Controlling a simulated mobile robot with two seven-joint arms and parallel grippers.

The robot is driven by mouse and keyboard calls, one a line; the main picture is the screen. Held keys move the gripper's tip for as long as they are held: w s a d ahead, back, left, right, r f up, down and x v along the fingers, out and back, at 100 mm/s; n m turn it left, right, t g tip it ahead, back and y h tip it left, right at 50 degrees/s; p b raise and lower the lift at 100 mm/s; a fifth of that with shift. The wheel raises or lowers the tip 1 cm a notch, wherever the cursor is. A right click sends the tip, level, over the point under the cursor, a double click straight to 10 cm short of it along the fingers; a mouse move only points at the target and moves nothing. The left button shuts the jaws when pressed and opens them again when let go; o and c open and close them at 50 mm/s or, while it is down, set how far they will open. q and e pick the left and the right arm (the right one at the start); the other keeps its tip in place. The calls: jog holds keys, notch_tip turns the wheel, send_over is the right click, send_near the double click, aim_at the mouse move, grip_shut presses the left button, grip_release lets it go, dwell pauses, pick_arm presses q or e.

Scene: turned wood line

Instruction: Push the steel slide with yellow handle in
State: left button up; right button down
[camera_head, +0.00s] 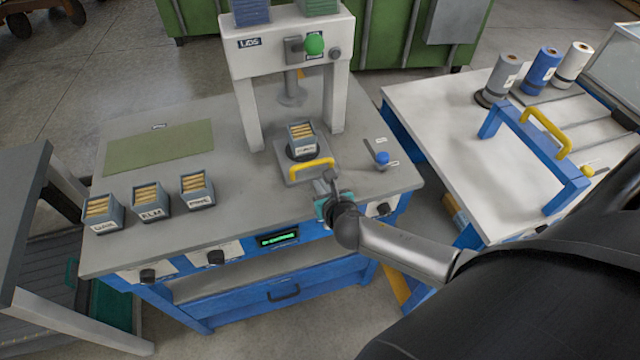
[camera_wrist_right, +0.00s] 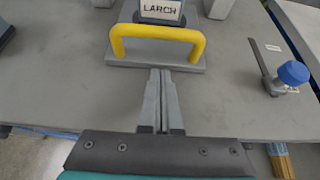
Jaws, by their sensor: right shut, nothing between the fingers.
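The steel slide (camera_head: 283,163) with the yellow handle (camera_head: 312,163) lies on the grey bench top, its handle end in front of the white press. A grey box of wooden pieces (camera_head: 302,138) sits on it behind the handle. In the right wrist view the handle (camera_wrist_right: 157,33) spans the slide's near edge, and the box (camera_wrist_right: 162,13) reads LARCH. My right gripper (camera_wrist_right: 160,73) is shut and empty, its fingertips just in front of the handle's middle; I cannot tell whether they touch it. It also shows in the head view (camera_head: 329,180). My left gripper is out of view.
The press (camera_head: 243,87) stands behind, its ram (camera_head: 291,88) hanging between two legs. A blue-knobbed lever (camera_head: 382,158) is right of the slide. Several boxes of sticks (camera_head: 150,203) line the bench's left, near a green mat (camera_head: 160,147). Free bench top lies between.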

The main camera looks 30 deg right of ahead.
aim_at(309, 157)
jog(key=shift+w, duration=0.3)
jog(key=w, duration=0.2)
jog(key=w+d, duration=0.1)
jog(key=w, duration=0.3)
jog(key=shift+w+d+b, duration=0.3)
jog(key=shift+w+d, duration=0.05)
jog(key=shift+w, duration=0.05)
jog(key=shift+w+d, duration=0.15)
jog(key=shift+w, duration=0.35)
jog(key=shift+r, duration=0.15)
jog(key=shift+w, duration=0.1)
jog(key=shift+d, duration=0.1)
